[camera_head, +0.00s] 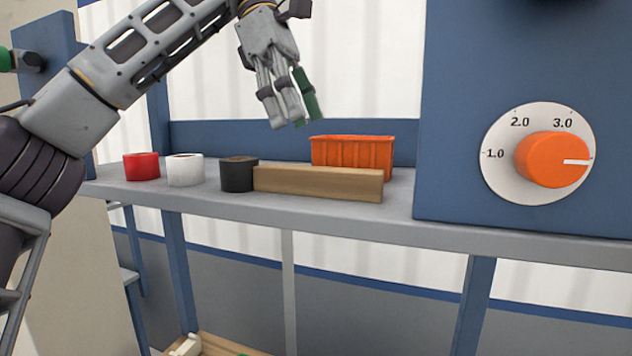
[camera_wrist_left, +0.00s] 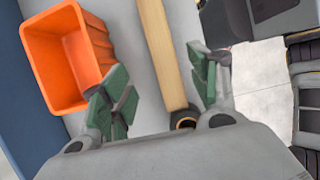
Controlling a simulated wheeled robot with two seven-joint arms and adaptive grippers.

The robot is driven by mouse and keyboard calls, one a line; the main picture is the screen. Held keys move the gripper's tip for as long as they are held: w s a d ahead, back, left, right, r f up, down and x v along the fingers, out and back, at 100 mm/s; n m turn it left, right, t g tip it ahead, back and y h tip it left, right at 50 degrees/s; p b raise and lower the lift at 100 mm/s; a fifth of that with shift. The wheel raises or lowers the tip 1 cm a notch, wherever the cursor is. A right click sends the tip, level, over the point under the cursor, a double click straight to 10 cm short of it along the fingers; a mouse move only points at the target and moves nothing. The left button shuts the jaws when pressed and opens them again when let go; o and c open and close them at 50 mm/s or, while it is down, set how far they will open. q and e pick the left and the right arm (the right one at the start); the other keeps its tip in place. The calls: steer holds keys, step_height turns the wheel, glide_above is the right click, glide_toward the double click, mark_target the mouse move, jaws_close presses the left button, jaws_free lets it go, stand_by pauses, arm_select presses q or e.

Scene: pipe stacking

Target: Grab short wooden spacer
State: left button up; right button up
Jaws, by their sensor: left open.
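A wooden spacer (camera_head: 318,183), a plain rectangular block, lies on the grey shelf in front of the orange bin. In the left wrist view the spacer (camera_wrist_left: 161,52) runs between the two green-padded fingers. My left gripper (camera_head: 296,108) is open and hangs above the shelf, over the spacer and apart from it. The same gripper (camera_wrist_left: 160,95) shows open and empty in the left wrist view. My right gripper is not in view.
An orange bin (camera_head: 351,155) stands behind the spacer. A black roll (camera_head: 238,176) is at the spacer's left end, with a white roll (camera_head: 185,171) and a red roll (camera_head: 141,167) farther left. A blue panel with an orange dial (camera_head: 552,160) stands at right.

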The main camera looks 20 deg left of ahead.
mark_target(316, 168)
arm_select(q)
steer(key=shift+x, duration=1.95)
steer(key=shift+f, duration=0.3)
steer(key=shift+d, duration=0.1)
steer(key=shift+x, duration=2.6)
steer(key=shift+s, duration=0.15)
steer(key=shift+c, duration=0.3)
steer(key=c, duration=1.1)
steer(key=shift+s+r, duration=0.15)
steer(key=shift+r, duration=0.05)
